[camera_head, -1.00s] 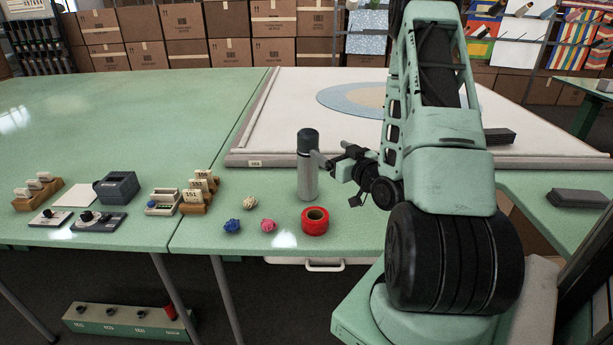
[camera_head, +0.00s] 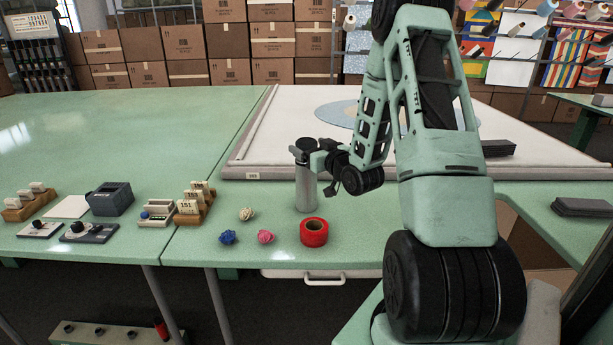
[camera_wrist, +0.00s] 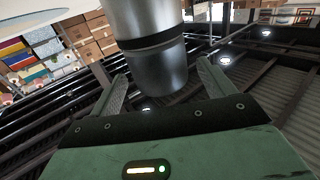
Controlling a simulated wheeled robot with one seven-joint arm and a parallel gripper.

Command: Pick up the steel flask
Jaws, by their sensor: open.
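The steel flask (camera_head: 306,190) stands upright on the green table, just in front of the white framed panel. In the wrist view, the flask (camera_wrist: 150,45) shows as a grey metal cylinder with a dark band, reaching down between the two fingers. My gripper (camera_wrist: 162,75) is open there, with visible gaps on both sides of the flask's end. Whether either finger touches the flask, I cannot tell.
A red tape roll (camera_head: 313,232) lies just in front of the flask. Pink (camera_head: 265,236), blue (camera_head: 227,237) and cream (camera_head: 246,214) yarn balls lie to its left. The framed panel's edge (camera_head: 250,172) is close behind the flask.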

